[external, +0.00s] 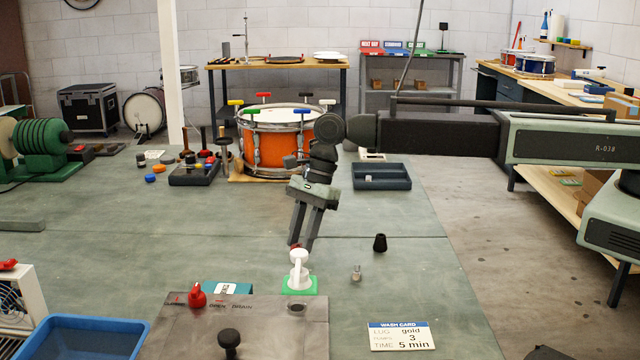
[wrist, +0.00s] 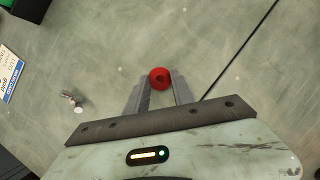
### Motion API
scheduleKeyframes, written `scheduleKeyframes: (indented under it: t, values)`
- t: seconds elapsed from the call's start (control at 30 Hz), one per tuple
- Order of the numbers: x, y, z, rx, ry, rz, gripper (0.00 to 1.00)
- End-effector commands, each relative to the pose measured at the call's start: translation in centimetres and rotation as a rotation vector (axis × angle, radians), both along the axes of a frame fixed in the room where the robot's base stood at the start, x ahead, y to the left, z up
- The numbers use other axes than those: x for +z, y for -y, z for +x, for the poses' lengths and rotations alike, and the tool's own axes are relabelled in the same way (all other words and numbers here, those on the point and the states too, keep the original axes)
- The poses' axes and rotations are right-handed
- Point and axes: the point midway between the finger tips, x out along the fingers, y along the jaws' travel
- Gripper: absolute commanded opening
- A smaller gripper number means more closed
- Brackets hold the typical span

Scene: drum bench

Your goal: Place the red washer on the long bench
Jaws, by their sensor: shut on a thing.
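The red washer (wrist: 159,78) is between the tips of my gripper (wrist: 160,86) in the wrist view, with its dark hole showing. My gripper (external: 303,240) is shut on it and points down over the large green-grey bench top (external: 400,220). In the external view only a small red part of the washer (external: 294,245) shows at the fingertips, behind the white tap-like piece. I cannot tell whether the washer touches the surface below. A long wooden-topped bench (external: 575,95) runs along the right wall; the frames do not label either bench.
A white piece on a green base (external: 299,272) stands close to my gripper. An orange drum (external: 272,142) and a dark tray (external: 381,176) are behind.

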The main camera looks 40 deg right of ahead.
Motion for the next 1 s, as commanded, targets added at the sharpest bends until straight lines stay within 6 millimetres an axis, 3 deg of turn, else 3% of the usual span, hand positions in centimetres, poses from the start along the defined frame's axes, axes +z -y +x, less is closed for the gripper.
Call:
scheduleKeyframes:
  t: [0.23, 0.27, 0.33, 0.73, 1.0]
  values:
    - [-0.5, 0.0, 0.0, 0.000, 0.000, 0.000, 0.00]
    - [-0.4, 0.0, 0.0, 0.000, 0.000, 0.000, 0.34]
    - [-0.3, 0.0, 0.0, 0.000, 0.000, 0.000, 0.51]
    - [0.3, 0.2, 0.0, 0.000, 0.000, 0.000, 0.51]
    - [4.6, 1.6, 0.0, 0.000, -0.001, 0.000, 0.51]
